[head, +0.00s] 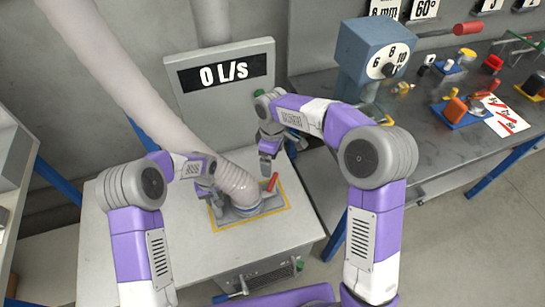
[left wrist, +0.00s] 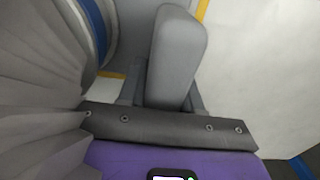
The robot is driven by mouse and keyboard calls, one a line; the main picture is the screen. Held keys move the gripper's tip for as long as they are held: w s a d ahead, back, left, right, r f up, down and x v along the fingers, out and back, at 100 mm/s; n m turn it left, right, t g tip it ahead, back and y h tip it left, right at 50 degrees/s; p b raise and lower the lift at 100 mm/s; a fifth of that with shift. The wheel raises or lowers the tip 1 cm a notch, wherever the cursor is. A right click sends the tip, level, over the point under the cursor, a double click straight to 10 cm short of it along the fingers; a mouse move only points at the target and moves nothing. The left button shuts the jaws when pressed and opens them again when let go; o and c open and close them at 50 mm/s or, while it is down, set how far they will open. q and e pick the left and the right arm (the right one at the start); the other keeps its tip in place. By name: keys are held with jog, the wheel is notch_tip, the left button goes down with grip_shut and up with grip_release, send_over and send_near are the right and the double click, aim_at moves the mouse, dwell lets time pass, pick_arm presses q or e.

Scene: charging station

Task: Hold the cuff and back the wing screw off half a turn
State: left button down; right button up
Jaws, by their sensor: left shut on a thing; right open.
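The grey ribbed cuff (head: 240,184) stands at the end of the pale hose, on a base plate (head: 270,205) inside a yellow outline. Its ribbed side (left wrist: 40,110) fills the left of the left wrist view. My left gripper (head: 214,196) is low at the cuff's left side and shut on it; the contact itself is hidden. A grey finger (left wrist: 176,60) shows in the left wrist view. A small red part (head: 272,182), seemingly the wing screw, sticks up right of the cuff. My right gripper (head: 266,164) is open just above it, pointing down; I cannot tell whether they touch.
A panel (head: 226,76) reading 0 L/s stands behind the pale table (head: 150,250). The long hose (head: 140,100) rises to the upper left. A dark workbench (head: 430,140) at the right carries a blue dial box (head: 372,55) and several coloured fittings. The table's front is clear.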

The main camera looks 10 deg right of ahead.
pick_arm(q)
jog(key=c, duration=0.7)
grip_release()
jog(key=shift+r, duration=0.1)
